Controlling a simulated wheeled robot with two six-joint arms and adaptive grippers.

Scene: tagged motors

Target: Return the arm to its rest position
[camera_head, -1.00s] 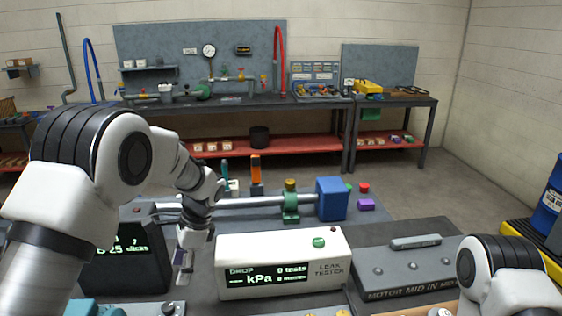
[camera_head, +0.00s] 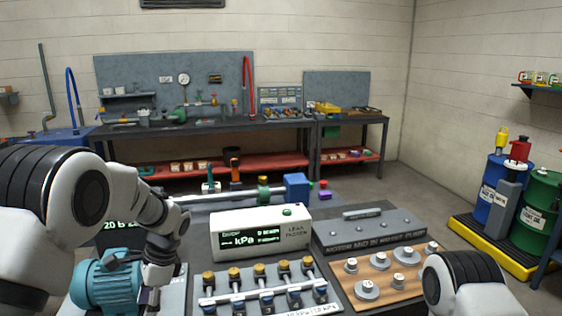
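My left arm comes in from the left and bends down, with its gripper (camera_head: 149,297) low in the picture. This gripper is beside the right side of a teal motor (camera_head: 106,284). Its fingers are small and dark, so I cannot tell whether they are open or whether they touch the motor. My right arm shows only as a white and black link at the bottom right. The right gripper is out of view.
A white leak tester (camera_head: 262,239) stands mid-bench, with a row of yellow-capped valves (camera_head: 259,281) in front. Right of it are a grey lidded case (camera_head: 368,232) and a wooden board (camera_head: 383,262) with several metal weights. Drums (camera_head: 540,212) stand far right.

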